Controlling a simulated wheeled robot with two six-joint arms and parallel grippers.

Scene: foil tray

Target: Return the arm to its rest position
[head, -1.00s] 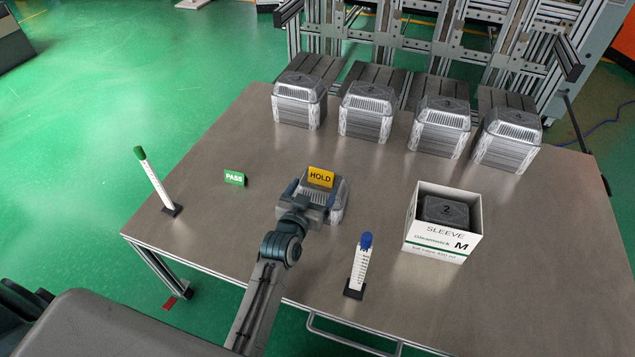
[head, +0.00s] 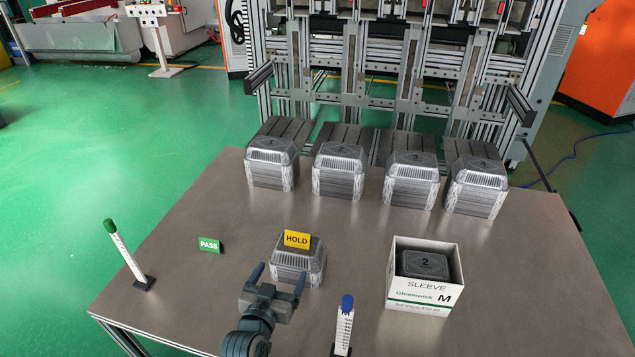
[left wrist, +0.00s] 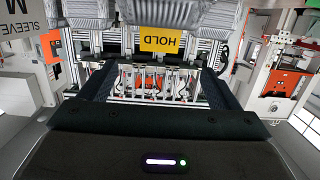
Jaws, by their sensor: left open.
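My left gripper (head: 279,274) is open and empty, just in front of the foil tray stack (head: 298,268) at the HOLD sign. Its fingers point toward the stack; in the head view the right fingertip comes close to the stack's lower front, and I cannot tell the exact gap. In the left wrist view, the yellow HOLD sign (left wrist: 168,40) appears upside down beyond the dark fingers, with nothing held between them. The forearm comes in from the bottom edge. My right gripper is not in view.
A blue-capped marked post (head: 343,328) stands right of my gripper. The white sleeve box (head: 424,293) holds a dark stack marked 2. A green-capped post (head: 124,254) and PASS sign (head: 209,245) stand left. Several tray stacks (head: 338,172) line the table's back.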

